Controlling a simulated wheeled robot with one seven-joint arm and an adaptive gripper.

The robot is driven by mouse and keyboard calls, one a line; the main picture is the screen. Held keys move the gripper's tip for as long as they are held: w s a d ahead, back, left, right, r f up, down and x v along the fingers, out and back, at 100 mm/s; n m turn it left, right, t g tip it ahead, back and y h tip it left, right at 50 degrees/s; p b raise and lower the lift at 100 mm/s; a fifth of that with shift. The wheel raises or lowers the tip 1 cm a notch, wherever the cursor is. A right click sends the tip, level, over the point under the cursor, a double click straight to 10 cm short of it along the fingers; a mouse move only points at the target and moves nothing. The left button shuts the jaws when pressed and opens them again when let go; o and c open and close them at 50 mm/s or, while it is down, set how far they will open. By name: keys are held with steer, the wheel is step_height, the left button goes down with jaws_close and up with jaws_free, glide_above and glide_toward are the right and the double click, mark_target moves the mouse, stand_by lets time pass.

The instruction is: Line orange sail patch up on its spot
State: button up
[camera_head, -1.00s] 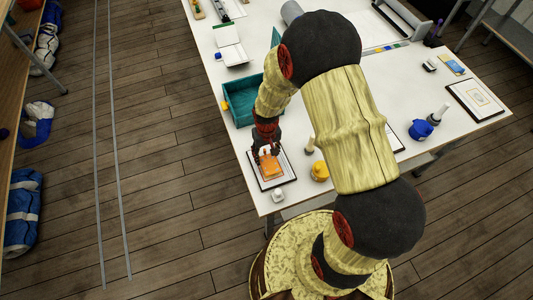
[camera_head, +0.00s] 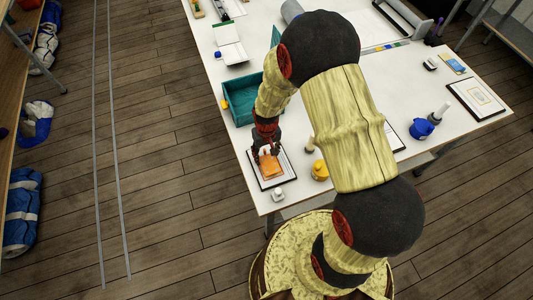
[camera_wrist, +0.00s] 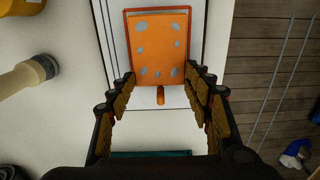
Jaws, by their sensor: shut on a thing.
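The orange sail patch (camera_head: 270,169) is over the white, black-edged sheet (camera_head: 291,173) at the table's near left corner. In the wrist view the patch (camera_wrist: 160,42) is an orange rectangle with several grey spots and a small orange peg at its near edge. My gripper (camera_wrist: 160,76) is shut on the patch, with a finger at each side of its near end. In the head view my gripper (camera_head: 266,146) is just behind the patch. I cannot tell whether the patch touches the sheet.
A teal open box (camera_head: 239,103) stands behind the sheet. A yellow pot (camera_head: 320,171), a pale-topped post (camera_head: 310,145) and a small white object (camera_head: 278,195) are close by. The table's left edge is near. A blue pot (camera_head: 421,129) stands farther right.

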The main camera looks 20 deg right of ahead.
steer(key=shift+f+b, duration=0.5)
steer(key=shift+f, duration=0.3)
steer(key=o, duration=1.1)
steer(key=shift+o, duration=0.2)
steer(key=shift+c, duration=0.8)
steer(key=shift+r, duration=0.1)
steer(key=shift+r+p, duration=2.45)
steer(key=shift+r, duration=1.05)
steer(key=shift+s, duration=0.1)
